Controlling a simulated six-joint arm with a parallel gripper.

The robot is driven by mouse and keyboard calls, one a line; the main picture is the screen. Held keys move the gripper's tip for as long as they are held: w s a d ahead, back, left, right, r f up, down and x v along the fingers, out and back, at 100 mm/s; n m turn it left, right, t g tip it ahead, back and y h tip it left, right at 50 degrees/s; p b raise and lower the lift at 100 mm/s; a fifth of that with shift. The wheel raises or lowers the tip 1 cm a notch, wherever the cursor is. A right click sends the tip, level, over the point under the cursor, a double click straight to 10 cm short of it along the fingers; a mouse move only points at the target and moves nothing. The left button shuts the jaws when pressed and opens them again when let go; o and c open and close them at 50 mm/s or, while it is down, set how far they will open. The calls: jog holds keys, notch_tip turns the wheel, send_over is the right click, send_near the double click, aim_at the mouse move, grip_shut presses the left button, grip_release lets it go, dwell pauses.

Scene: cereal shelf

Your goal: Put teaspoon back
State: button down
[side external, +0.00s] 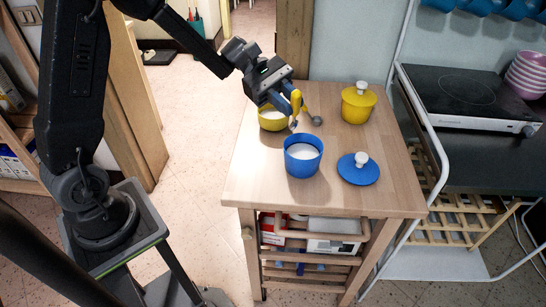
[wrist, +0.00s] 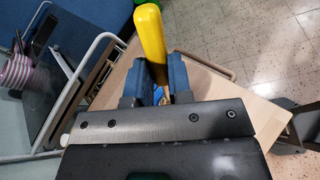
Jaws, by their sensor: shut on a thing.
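My gripper (side external: 291,101) is over the far left part of the wooden table and is shut on the teaspoon. The teaspoon's yellow handle (side external: 296,99) shows between the blue fingers. In the wrist view the yellow handle (wrist: 151,35) sticks out past the fingertips (wrist: 158,78). A grey rounded end (side external: 317,120), apparently the spoon's bowl, hangs just right of the fingers. An open yellow jar (side external: 266,124) with white contents stands just left of and below the gripper, partly hidden by it. An open blue jar (side external: 303,163) with white contents stands nearer the front.
A yellow jar with its lid on (side external: 358,104) stands at the back right of the table (side external: 260,185). A blue lid (side external: 357,174) with a white knob lies right of the blue jar. A metal-framed cart with a hob (side external: 450,90) adjoins the right side. The table's front is clear.

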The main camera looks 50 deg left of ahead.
jog(key=s+a+f, duration=0.2)
jog(key=s+a, duration=1.1)
jog(key=a, duration=0.3)
jog(key=shift+w+d+f, duration=0.85)
jog(key=shift+d+f, duration=0.8)
jog(key=shift+f, duration=0.1)
jog(key=shift+w+d+f, duration=0.8)
jog(key=shift+d+f, duration=0.9)
jog(key=shift+f, duration=0.1)
jog(key=shift+w+d+f, duration=0.85)
jog(key=shift+d+f, duration=0.8)
jog(key=shift+f, duration=0.1)
jog(key=c, duration=1.5)
grip_release()
jog(key=shift+f, duration=0.15)
jog(key=o, duration=0.5)
jog(key=shift+c, duration=0.2)
